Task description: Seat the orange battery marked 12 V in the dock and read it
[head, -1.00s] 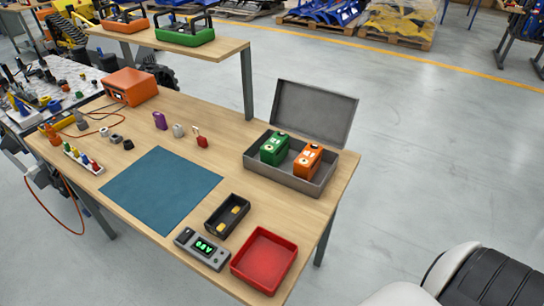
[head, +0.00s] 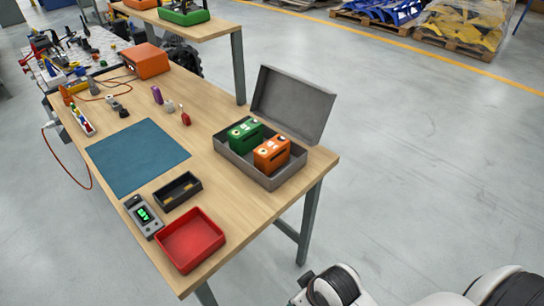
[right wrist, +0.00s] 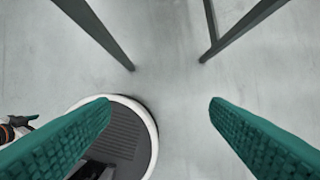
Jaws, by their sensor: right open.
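The orange battery (head: 271,152) stands upright in the open grey case (head: 262,179), to the right of a green battery (head: 245,133). Its marking is too small to read. The dark dock (head: 178,191) with yellowish contacts is empty on the table. A grey meter (head: 143,217) with a lit green display stands beside it; I cannot read the digits surely. My right gripper (right wrist: 160,108) is open and empty, its two green fingers above the floor in the right wrist view. In the head view only parts of my arm show at the lower right. My left gripper is not in view.
A red tray (head: 191,240) sits at the table's near corner. A blue mat (head: 137,156) lies left of the case. Small items and an orange box (head: 146,61) stand at the back. The case lid (head: 292,104) stands open behind the batteries.

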